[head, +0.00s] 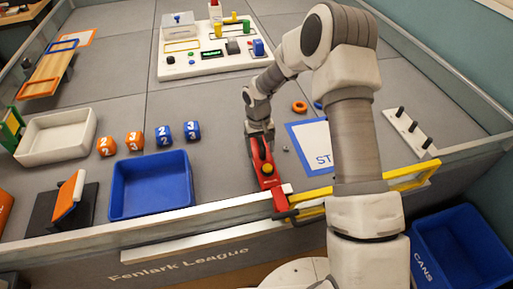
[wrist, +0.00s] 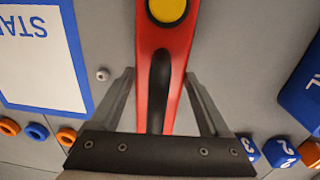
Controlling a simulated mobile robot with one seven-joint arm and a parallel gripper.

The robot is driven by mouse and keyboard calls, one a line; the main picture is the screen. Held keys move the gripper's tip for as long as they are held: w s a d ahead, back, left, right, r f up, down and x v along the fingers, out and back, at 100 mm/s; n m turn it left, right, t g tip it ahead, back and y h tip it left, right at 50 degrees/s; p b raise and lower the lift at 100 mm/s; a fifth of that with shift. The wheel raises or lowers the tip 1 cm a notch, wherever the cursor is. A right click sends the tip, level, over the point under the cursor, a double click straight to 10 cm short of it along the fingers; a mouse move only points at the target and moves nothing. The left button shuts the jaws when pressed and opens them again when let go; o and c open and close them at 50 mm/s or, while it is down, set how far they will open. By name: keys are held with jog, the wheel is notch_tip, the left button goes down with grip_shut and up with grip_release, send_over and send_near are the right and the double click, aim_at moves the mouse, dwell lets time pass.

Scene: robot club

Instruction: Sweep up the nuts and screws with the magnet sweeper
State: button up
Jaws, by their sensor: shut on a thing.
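The red magnet sweeper (head: 266,173) with a yellow button stands on the grey field floor near the front wall. In the wrist view the sweeper (wrist: 153,45) runs up the middle, its black handle between my fingers. My gripper (wrist: 158,85) is shut on the sweeper; in the head view my gripper (head: 258,133) is at its rear end. One small grey metal piece (wrist: 103,74) lies on the floor beside the sweeper. It also shows as a dot in the head view (head: 285,149); I cannot tell nut from screw. The sweeper's underside is hidden.
A blue bin (head: 150,206) stands left of the sweeper. A blue-bordered START sheet (head: 301,137) lies to the right. A yellow rail (head: 413,172) and red bracket (head: 280,200) are at the front wall. Numbered cubes (head: 164,136) and rings (head: 299,107) sit nearby. A CANS bin (head: 470,255) stands outside.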

jog(key=shift+w+d, duration=0.45)
jog(key=shift+d, duration=1.6)
jog(key=shift+w+d, duration=0.4)
jog(key=shift+d, duration=1.65)
jog(key=shift+w+d, duration=0.45)
jog(key=shift+d, duration=1.6)
notch_tip(320, 180, up, 12)
jog(key=p, duration=0.7)
jog(key=shift+p, duration=0.35)
jog(key=shift+a, duration=0.1)
jog(key=shift+r, duration=0.15)
